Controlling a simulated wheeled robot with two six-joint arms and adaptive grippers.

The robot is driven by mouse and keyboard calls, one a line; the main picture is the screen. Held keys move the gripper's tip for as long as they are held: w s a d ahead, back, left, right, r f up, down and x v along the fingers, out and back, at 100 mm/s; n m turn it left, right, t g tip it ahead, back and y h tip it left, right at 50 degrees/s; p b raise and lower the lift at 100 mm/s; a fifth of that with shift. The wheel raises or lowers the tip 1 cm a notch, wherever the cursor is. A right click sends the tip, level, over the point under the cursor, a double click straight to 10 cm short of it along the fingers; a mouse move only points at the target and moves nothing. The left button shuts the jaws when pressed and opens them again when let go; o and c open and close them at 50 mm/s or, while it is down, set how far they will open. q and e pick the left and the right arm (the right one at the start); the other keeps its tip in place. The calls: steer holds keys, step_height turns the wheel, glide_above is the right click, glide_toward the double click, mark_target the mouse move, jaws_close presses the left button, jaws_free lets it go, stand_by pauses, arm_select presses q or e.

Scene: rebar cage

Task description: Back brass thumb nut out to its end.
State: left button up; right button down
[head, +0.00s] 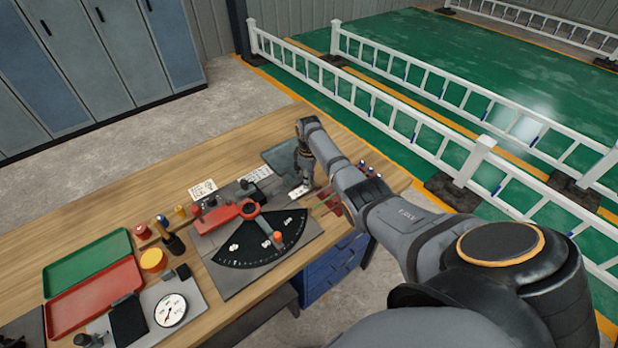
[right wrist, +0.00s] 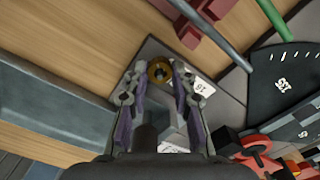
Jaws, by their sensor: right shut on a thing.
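The brass thumb nut (right wrist: 159,71) shows in the right wrist view as a round brass ring with a dark centre. It sits between the fingertips of my right gripper (right wrist: 158,78), which is shut on it. In the head view my right gripper (head: 302,189) points down at the back right of the workbench, beside the black dial plate. The nut is too small or hidden to make out there. The stem or thread under the nut cannot be seen clearly. My left gripper is not in view.
A black sector plate (head: 262,243) with a red lever (head: 225,215) lies left of my right gripper. Green (head: 88,262) and red (head: 95,288) trays, a round gauge (head: 171,310) and several knobs stand further left. A red block (right wrist: 190,30) and rods are close by in the wrist view.

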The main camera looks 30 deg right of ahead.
steer(key=shift+n, duration=0.6)
steer(key=c, duration=1.1)
jaws_free()
step_height(320, 180, up, 12)
